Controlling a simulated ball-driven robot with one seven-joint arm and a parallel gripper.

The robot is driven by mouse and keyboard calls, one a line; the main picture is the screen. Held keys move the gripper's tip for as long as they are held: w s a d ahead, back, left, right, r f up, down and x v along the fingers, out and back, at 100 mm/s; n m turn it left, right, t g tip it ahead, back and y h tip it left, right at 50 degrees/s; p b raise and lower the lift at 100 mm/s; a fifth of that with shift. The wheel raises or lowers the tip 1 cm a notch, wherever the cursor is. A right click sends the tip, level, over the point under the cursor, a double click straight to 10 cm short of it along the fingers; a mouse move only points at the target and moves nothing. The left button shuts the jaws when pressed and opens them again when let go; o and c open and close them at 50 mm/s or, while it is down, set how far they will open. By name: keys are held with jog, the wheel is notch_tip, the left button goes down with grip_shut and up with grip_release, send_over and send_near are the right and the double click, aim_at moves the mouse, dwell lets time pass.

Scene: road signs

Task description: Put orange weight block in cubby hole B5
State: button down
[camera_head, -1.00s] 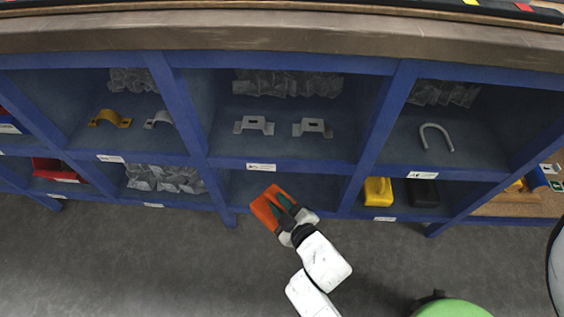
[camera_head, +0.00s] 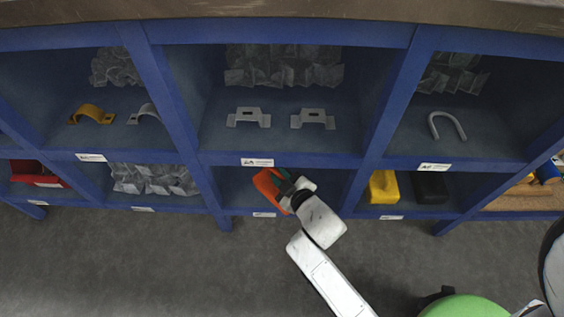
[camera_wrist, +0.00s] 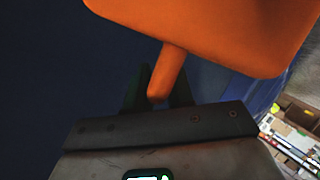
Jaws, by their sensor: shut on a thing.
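The orange weight block (camera_head: 268,187) is in my gripper (camera_head: 284,183), at the opening of the lower middle cubby hole (camera_head: 235,190) in the head view. In the wrist view, the block (camera_wrist: 215,30) fills the top, and its narrow handle sits between the fingers of my gripper (camera_wrist: 160,88). My gripper is shut on that handle. The label (camera_head: 264,214) under this cubby is too small to read. My gripper and arm hide part of the cubby's inside.
A yellow block (camera_head: 383,187) and a black block (camera_head: 429,187) sit in the cubby to the right. Left of the middle cubby are clear bags (camera_head: 153,179) and a red bin (camera_head: 38,174). Metal brackets (camera_head: 313,119) lie on the shelf above. Blue dividers frame the opening.

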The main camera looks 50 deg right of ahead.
jog(key=w+d, duration=0.6)
jog(key=d, duration=0.1)
jog(key=f+b, duration=0.1)
jog(key=f, duration=0.1)
jog(key=f+b, duration=0.4)
jog(key=shift+d+f, duration=0.3)
jog(key=shift+f, duration=0.1)
jog(key=c, duration=1.4)
grip_release()
jog(key=shift+f, duration=0.15)
jog(key=o, duration=0.4)
jog(key=shift+s, duration=0.1)
